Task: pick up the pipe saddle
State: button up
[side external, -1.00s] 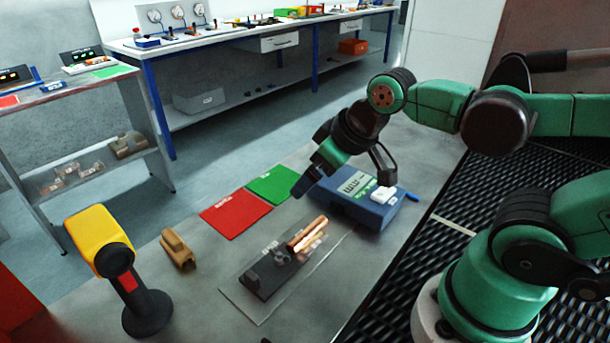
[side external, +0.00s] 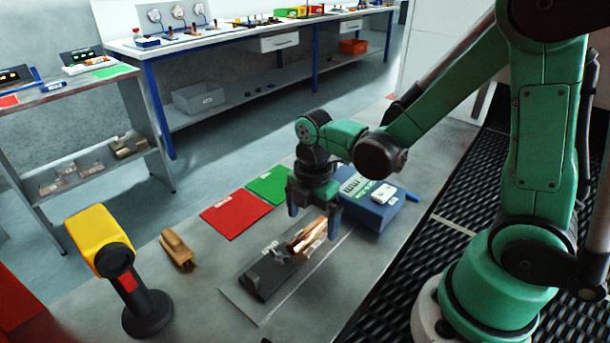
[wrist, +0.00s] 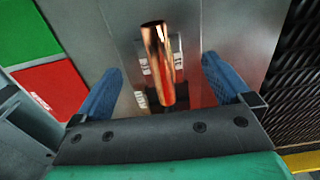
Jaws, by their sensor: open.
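A copper pipe piece (side external: 310,237) lies on a dark base (side external: 262,274) with a small grey ring-like fitting (side external: 281,256) beside it, on a clear sheet on the table. I cannot tell for sure which part is the pipe saddle. A tan, notched block (side external: 178,250) lies apart to the left. My gripper (side external: 314,218) is open, pointing down above the copper piece. In the wrist view, the copper piece (wrist: 158,62) stands out between the two blue fingers, with space on both sides. The base is largely hidden there by the copper and my gripper.
A blue box (side external: 368,208) with a white item on top stands close behind my gripper. Red (side external: 236,214) and green (side external: 271,184) mats lie to the left. A yellow-headed device on a black stand (side external: 146,308) is at front left. Black mesh belt (side external: 440,248) runs at right.

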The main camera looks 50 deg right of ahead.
jog(key=shift+f, duration=1.2)
grip_shut()
jog(key=shift+r, duration=0.1)
